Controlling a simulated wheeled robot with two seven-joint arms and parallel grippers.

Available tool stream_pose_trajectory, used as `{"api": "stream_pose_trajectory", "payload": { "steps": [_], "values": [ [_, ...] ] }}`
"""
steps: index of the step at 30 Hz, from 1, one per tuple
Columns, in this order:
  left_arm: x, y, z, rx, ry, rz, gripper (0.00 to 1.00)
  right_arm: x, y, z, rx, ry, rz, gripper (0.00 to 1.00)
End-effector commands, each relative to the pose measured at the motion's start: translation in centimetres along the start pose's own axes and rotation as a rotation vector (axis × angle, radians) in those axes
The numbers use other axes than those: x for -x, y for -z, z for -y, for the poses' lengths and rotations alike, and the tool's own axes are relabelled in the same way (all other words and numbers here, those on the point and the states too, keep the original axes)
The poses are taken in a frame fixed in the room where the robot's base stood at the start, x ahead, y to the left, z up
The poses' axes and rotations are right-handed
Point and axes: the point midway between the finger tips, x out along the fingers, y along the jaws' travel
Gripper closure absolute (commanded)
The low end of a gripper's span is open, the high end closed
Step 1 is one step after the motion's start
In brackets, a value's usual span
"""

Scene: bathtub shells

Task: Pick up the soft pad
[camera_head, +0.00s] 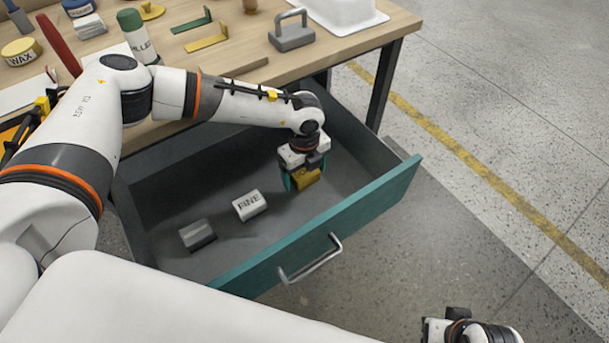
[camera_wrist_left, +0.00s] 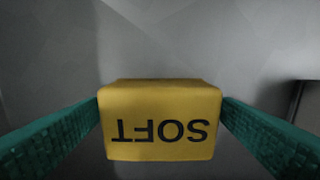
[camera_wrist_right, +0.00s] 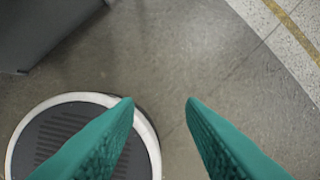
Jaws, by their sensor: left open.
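The soft pad (camera_head: 306,178) is a yellow block in the right part of the open drawer. In the left wrist view the soft pad (camera_wrist_left: 160,120) shows the word SOFT upside down. My left gripper (camera_head: 303,180) is down in the drawer with its teal fingers on either side of the pad. In the left wrist view the left gripper (camera_wrist_left: 160,115) is open, its fingers close to the pad's two sides. My right gripper (camera_wrist_right: 160,102) is open and empty above the floor, away from the drawer.
The drawer (camera_head: 340,222) has teal front and grey inside. A white block marked FINE (camera_head: 250,205) and a dark grey block (camera_head: 197,235) lie left of the soft pad. The workbench (camera_head: 235,55) above holds a grey handled block (camera_head: 291,32), a bottle (camera_head: 137,38) and other items.

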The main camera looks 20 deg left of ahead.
Motion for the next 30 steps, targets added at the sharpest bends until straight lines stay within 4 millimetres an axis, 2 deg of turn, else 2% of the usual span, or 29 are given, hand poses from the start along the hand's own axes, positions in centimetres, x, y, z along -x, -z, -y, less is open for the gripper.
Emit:
{"api": "stream_pose_trajectory", "payload": {
  "steps": [6,15,23,25,30],
  "values": [
    [0.0,0.0,0.0,0.0,0.0,0.0,0.16,0.1,0.0,0.0,0.0,0.0,0.0,0.64],
    [0.0,0.0,0.0,0.0,0.0,0.0,0.63,0.1,0.0,0.0,0.0,0.001,0.0,0.64],
    [0.4,0.0,0.0,0.0,-0.001,0.0,0.63,0.1,-0.1,0.0,0.0,0.001,0.001,0.64],
    [1.1,0.0,-0.1,0.001,-0.002,0.0,0.63,0.0,-0.1,0.0,0.0,0.0,0.002,0.64],
    [4.4,0.1,-0.1,0.0,-0.005,-0.001,0.63,-2.8,0.1,-0.1,0.001,-0.003,-0.017,0.64]
  ]
}}
